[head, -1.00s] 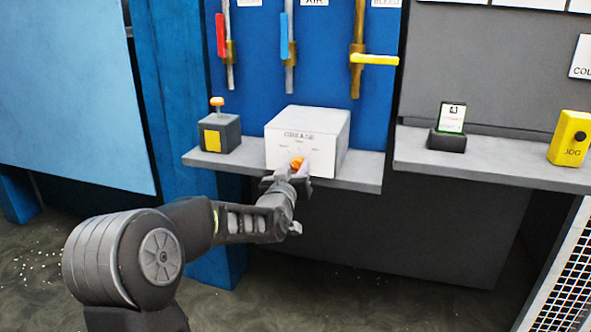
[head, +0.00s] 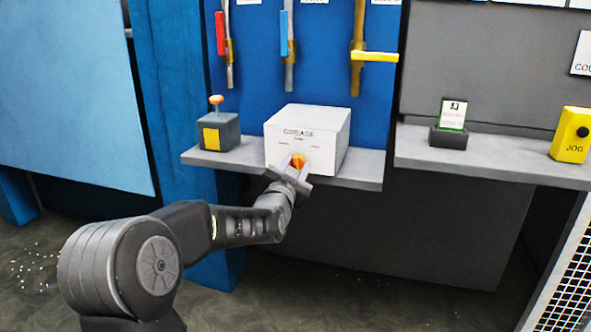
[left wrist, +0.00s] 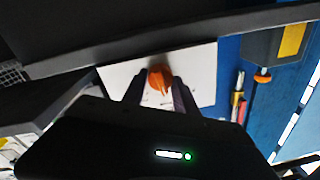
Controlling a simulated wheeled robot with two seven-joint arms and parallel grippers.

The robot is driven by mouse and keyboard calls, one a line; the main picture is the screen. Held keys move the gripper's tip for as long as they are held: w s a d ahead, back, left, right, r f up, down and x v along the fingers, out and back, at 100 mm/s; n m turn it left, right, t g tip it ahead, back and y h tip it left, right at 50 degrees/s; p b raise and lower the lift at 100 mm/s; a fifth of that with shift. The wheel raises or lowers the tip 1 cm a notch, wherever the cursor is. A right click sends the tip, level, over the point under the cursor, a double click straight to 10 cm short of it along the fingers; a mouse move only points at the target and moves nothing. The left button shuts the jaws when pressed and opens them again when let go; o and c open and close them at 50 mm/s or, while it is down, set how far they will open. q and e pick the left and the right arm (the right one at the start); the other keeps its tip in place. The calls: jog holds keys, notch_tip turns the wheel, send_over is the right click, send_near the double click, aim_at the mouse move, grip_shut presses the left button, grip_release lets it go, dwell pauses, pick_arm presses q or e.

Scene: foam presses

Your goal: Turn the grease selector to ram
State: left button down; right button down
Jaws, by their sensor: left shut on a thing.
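The grease box (head: 318,132) is white, marked GREASE, and stands on a grey shelf. Its orange selector knob (head: 297,160) is on the front face, below small labels too blurred to read. My left gripper (head: 296,168) is at the knob from below, its two fingers on either side and shut on it. In the left wrist view the knob (left wrist: 159,79) sits between the fingers (left wrist: 154,92) against the white face of the box (left wrist: 203,72). The knob's exact pointing direction is hard to tell. My right gripper is not in view.
A grey box with an orange-topped plunger (head: 218,130) stands left on the shelf (head: 345,176). Pipes with red (head: 220,33), blue (head: 284,33) and yellow (head: 374,56) handles are behind. A card holder (head: 447,138) and yellow JOG box (head: 570,135) are on the right shelf.

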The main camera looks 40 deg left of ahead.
pick_arm(q)
jog(key=shift+m, duration=0.7)
jog(key=c, duration=1)
grip_release()
jog(key=shift+o, duration=0.2)
jog(key=shift+s, duration=0.15)
jog(key=v, duration=0.7)
jog(key=shift+s+d, duration=0.15)
jog(key=shift+s, duration=0.1)
jog(key=shift+f, duration=0.15)
